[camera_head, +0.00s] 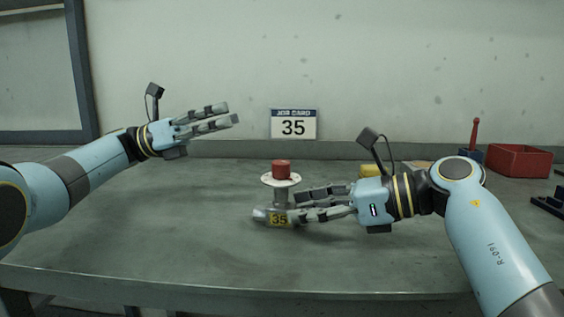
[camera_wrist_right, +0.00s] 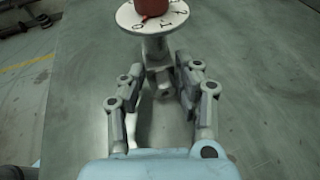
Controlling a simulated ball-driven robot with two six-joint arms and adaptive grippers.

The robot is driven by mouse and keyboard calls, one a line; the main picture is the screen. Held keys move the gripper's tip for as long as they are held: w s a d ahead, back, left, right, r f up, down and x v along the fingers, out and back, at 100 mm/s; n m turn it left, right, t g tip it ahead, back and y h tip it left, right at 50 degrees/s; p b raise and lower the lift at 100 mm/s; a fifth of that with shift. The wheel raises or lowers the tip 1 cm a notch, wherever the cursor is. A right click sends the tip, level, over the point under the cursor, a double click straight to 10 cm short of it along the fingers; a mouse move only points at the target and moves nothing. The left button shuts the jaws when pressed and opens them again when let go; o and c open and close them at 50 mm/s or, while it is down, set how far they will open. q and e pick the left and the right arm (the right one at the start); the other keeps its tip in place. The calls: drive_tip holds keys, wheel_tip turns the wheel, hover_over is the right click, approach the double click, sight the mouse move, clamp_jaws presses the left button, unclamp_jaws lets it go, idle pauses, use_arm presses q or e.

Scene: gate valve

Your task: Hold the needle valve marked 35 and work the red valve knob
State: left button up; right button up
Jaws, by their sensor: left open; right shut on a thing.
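The needle valve (camera_head: 259,215) stands upright on the table in the middle of the head view, with a yellow tag reading 35 (camera_head: 279,220). The red valve knob (camera_head: 281,169) sits on top, above a white dial (camera_head: 281,181). In the right wrist view the dial (camera_wrist_right: 152,28) shows marks and the knob (camera_wrist_right: 150,6) is cut by the top edge. My right gripper (camera_head: 300,205) is shut on the valve body from the right, below the dial; its fingers flank the valve in the wrist view (camera_wrist_right: 160,82). My left gripper (camera_head: 232,115) is open and empty, up and left of the knob.
A job card reading 35 (camera_head: 294,125) is at the back wall. A red bin (camera_head: 519,161), a red-handled item (camera_head: 474,135) and a yellow object (camera_head: 369,171) are at the back right. The table's left side (camera_head: 150,225) is clear.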

sight(281, 161)
use_arm(q)
drive_tip(key=s+f+m+g+y, duration=0.4)
drive_tip(key=s+f+m+g, duration=0.1)
drive_tip(key=s+m, duration=0.1)
drive_tip(key=x, duration=1.2)
drive_tip(key=shift+w, duration=0.2)
drive_tip(key=shift+r, duration=0.1)
clamp_jaws()
